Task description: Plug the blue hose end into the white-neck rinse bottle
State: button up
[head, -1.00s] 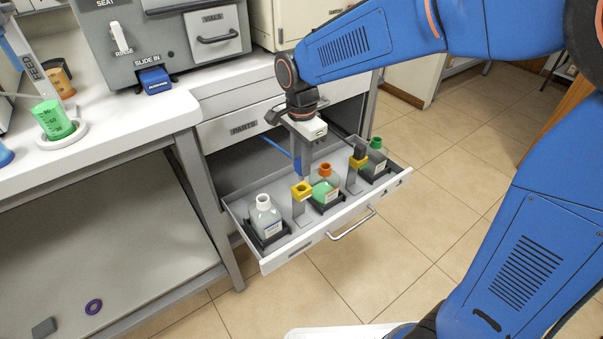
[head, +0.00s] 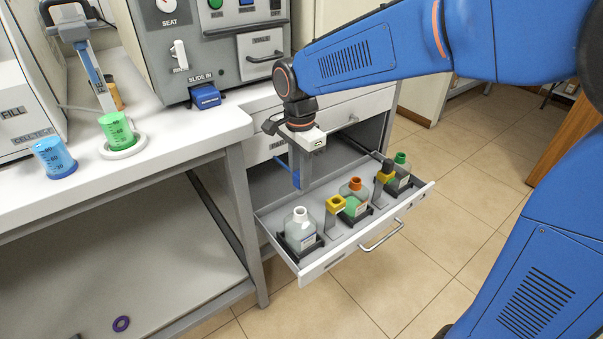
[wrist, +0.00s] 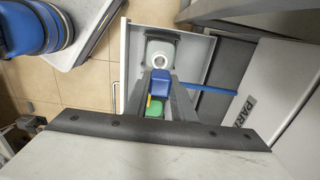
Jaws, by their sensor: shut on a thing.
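The white-neck rinse bottle (head: 301,234) stands upright in a black holder at the left end of the open drawer. Its open white neck (wrist: 160,60) faces up in the wrist view. My gripper (head: 303,186) points down over the drawer, shut on the blue hose end (wrist: 160,83). The hose end also shows beside the fingers in the head view (head: 295,179). In the wrist view it lies just below the bottle neck. It appears above and apart from the bottle. A blue hose (wrist: 212,90) trails off to the right in the wrist view.
The drawer (head: 378,243) also holds an orange-neck bottle (head: 356,205), a green-capped bottle (head: 401,173) and upright posts with yellow tops (head: 336,203). The counter (head: 180,150) with green (head: 116,131) and blue cups (head: 54,158) is to the left.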

aim_at(300, 193)
jog(key=shift+f, duration=2.75)
jog(key=shift+f, duration=1.9)
dwell(0.5)
jog(key=o, duration=1.1)
jog(key=shift+o, duration=0.2)
jog(key=shift+r, duration=0.15)
